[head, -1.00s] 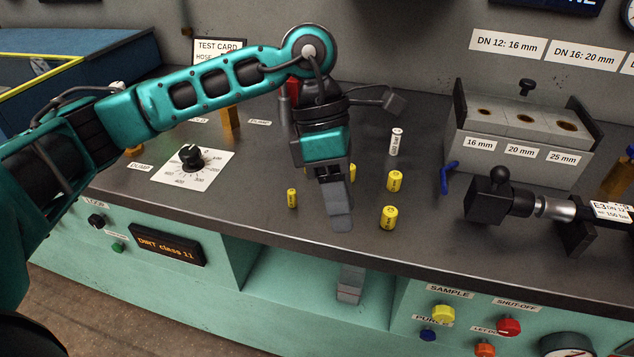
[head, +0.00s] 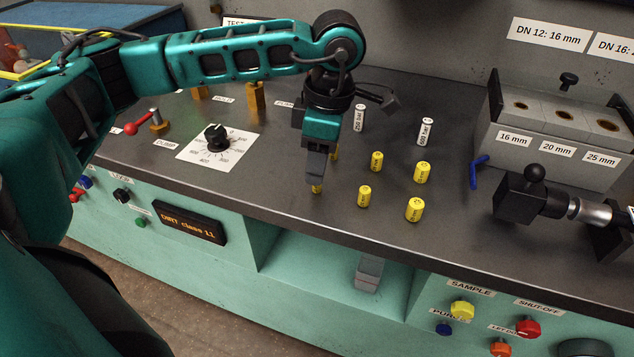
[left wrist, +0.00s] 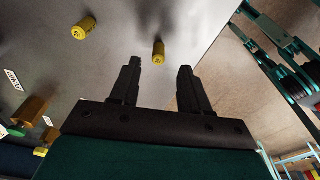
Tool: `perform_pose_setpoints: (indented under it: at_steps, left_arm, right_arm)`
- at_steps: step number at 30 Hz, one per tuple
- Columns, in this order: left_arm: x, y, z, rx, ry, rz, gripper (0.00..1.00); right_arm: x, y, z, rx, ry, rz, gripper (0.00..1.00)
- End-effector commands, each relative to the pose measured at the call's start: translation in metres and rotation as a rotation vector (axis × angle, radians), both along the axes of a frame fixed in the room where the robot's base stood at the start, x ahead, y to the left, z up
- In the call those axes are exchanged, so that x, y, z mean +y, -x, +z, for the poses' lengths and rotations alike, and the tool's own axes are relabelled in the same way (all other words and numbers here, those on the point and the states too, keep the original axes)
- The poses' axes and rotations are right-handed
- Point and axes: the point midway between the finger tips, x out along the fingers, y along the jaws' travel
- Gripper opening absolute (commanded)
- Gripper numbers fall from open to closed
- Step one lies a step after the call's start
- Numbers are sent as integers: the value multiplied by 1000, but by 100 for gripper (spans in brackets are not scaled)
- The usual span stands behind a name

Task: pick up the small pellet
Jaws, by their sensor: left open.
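Several small yellow pellets with dark marks stand on the dark bench top. The front-left pellet (head: 317,188), the slimmest looking, is partly hidden under my left gripper (head: 317,178). In the left wrist view, a yellow pellet (left wrist: 159,52) shows in the gap between the open, empty fingers of my left gripper (left wrist: 158,68), just past their tips. Other pellets stand to the right in the head view: a front one (head: 364,196), a larger front one (head: 414,209) and two behind. One more is mostly hidden behind the gripper. My right gripper is not in view.
White labelled cylinders (head: 425,131) stand behind the pellets. A grey block with holes (head: 553,135), a blue hook (head: 478,172) and a black hose fitting (head: 535,198) are to the right. A dial (head: 216,137) is to the left. The bench's front edge is close to the gripper.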

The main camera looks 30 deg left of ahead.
Motion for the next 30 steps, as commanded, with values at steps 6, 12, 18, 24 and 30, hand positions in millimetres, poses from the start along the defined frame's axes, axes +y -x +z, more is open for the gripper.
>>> perform_pose_setpoints:
  at_steps: [6,12,18,24,30]
  left_arm:
    - [3,-1,-34,3,-1,1,46]
    - [4,-1,-44,0,1,1,46]
    - [3,-1,-44,0,1,1,42]
    - [3,-1,-43,0,1,1,23]
    - [3,-1,-43,-1,1,1,4]
  right_arm:
    - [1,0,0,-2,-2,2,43]
    - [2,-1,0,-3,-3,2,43]
    - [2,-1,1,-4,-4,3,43]
    - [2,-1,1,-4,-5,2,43]
    - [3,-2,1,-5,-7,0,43]
